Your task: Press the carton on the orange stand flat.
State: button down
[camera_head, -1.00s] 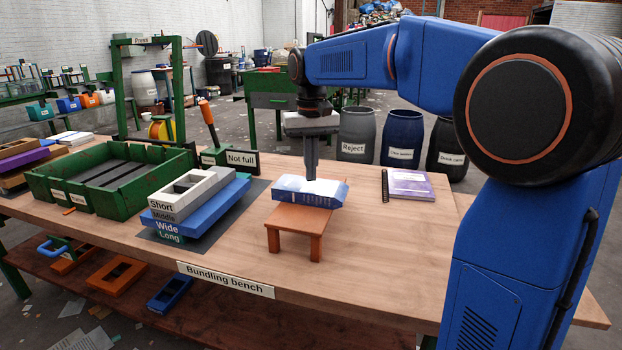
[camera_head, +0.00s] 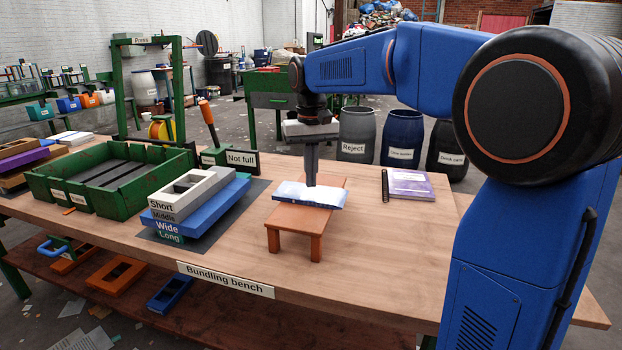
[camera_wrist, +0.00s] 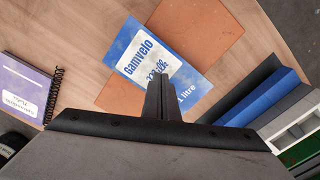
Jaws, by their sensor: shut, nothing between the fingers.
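The blue and white carton (camera_head: 308,194) lies on the orange stand (camera_head: 293,216) and looks thin and low. In the wrist view the carton (camera_wrist: 135,55) shows its printed face and lies across the orange stand (camera_wrist: 205,25). My gripper (camera_head: 311,184) points straight down with its fingers together and empty. The fingertips are at the top of the carton, near its middle, and look to be touching it. In the wrist view my gripper (camera_wrist: 158,78) covers part of the carton's print.
A stack of frames labelled Short, Middle, Wide and Long (camera_head: 195,200) stands left of the stand. A purple notebook (camera_head: 411,184) lies to the right. A green crate (camera_head: 110,185) and a "Not full" sign (camera_head: 242,160) are further left. The bench front (camera_head: 370,270) is clear.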

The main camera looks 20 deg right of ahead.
aim_at(311, 192)
notch_tip(311, 192, up, 8)
jog(key=shift+r, duration=0.2)
dwell(0.8)
